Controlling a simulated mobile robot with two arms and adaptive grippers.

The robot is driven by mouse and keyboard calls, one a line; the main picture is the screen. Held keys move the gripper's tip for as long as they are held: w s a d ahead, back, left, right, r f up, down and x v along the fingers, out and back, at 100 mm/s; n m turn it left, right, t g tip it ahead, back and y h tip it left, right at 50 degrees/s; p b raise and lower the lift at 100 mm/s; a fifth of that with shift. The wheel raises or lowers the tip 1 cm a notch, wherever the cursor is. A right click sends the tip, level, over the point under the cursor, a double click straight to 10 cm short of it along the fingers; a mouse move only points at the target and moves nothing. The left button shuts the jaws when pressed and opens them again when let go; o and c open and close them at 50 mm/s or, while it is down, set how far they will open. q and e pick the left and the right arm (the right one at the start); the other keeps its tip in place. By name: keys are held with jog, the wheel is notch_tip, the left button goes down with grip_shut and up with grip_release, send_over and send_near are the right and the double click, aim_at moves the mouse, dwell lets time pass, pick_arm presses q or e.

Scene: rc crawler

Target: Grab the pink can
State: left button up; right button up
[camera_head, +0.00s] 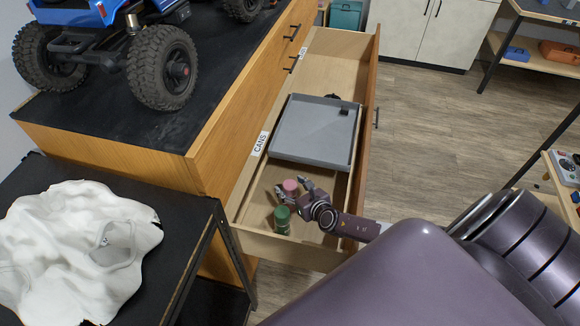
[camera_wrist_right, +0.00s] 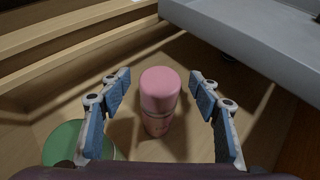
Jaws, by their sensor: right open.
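The pink can (camera_head: 291,187) stands upright in the near end of the open drawer labelled CANS (camera_head: 243,199). My right gripper (camera_head: 294,191) is down inside the drawer at the pink can. In the right wrist view the pink can (camera_wrist_right: 160,100) is between the two blue-padded fingers of the gripper (camera_wrist_right: 158,98), with a gap on each side. The gripper is open and holds nothing. A green can (camera_head: 282,219) stands just nearer in the drawer, and its top (camera_wrist_right: 68,143) shows at the lower left of the wrist view. My left gripper is not in view.
A grey tray (camera_head: 300,154) lies in the drawer just beyond the cans. The wooden drawer walls close in around the gripper. A blue toy truck (camera_head: 75,14) stands on the cabinet top. A white cloth-like shape (camera_head: 70,235) lies on a black table at left.

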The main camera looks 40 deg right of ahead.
jog(key=shift+w+f, duration=0.3)
jog(key=shift+w, duration=0.15)
jog(key=shift+r, duration=0.1)
grip_shut()
